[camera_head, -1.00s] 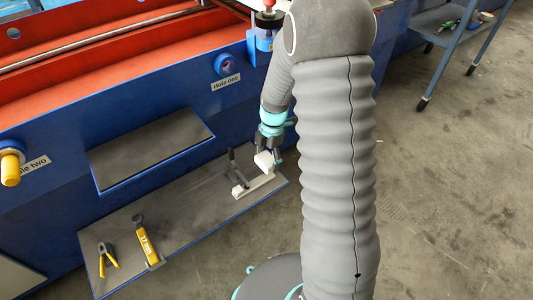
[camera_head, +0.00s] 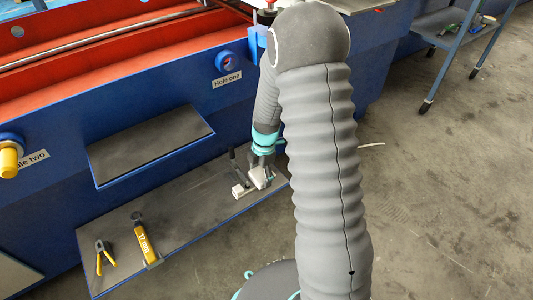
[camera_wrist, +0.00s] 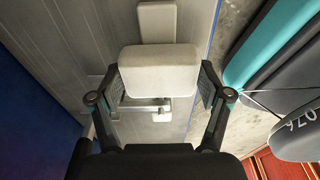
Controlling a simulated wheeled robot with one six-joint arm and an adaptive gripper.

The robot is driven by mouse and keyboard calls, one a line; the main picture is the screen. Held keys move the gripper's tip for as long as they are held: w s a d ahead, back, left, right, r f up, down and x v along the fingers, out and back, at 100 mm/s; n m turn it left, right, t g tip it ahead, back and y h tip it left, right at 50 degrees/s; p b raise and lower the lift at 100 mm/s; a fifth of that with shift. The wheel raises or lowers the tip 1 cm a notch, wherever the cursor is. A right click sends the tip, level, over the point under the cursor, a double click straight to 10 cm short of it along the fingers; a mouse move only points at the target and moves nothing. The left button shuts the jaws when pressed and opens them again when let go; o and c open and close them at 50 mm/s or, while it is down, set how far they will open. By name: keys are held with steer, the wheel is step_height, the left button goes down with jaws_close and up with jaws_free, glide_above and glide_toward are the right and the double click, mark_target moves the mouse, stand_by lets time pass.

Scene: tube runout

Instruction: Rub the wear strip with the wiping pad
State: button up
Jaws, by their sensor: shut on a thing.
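The white block-shaped wiping pad (camera_wrist: 160,70) is between the two fingers of my gripper (camera_wrist: 160,85) in the wrist view. My gripper is shut on it. In the head view my gripper (camera_head: 262,169) holds the pad (camera_head: 260,179) low over the right end of the lower shelf. A pale narrow strip (camera_wrist: 157,18) runs out beyond the pad in the wrist view; I cannot tell whether it is the wear strip or whether the pad touches it. A pale fixture (camera_head: 238,190) with a dark upright stands beside the pad.
The lower shelf (camera_head: 190,220) also bears yellow-handled pliers (camera_head: 105,257) and a yellow tool (camera_head: 145,245) at its left. An upper shelf (camera_head: 150,150) juts from the blue machine wall (camera_head: 60,210). A trolley (camera_head: 450,45) stands at the right. Open floor (camera_head: 440,200) lies right of my arm.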

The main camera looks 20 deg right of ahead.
steer(key=shift+s+a, duration=0.15)
steer(key=shift+a, duration=0.3)
steer(key=shift+r+p, duration=0.2)
steer(key=shift+p, duration=0.4)
steer(key=shift+w+d+f+b, duration=0.15)
steer(key=shift+d+b, duration=0.2)
steer(key=shift+d, duration=0.1)
steer(key=shift+w+d+f+b, duration=0.15)
steer(key=shift+d+b, duration=0.15)
steer(key=shift+d, duration=0.15)
steer(key=shift+w+d+b, duration=0.15)
steer(key=shift+d+b, duration=0.05)
steer(key=shift+d, duration=0.35)
steer(key=shift+w+d+b, duration=0.15)
steer(key=shift+d, duration=0.35)
steer(key=shift+r+p, duration=0.35)
step_height(320, 180, up, 8)
steer(key=p, duration=0.3)
steer(key=shift+f, duration=0.1)
steer(key=shift+f, duration=0.1)
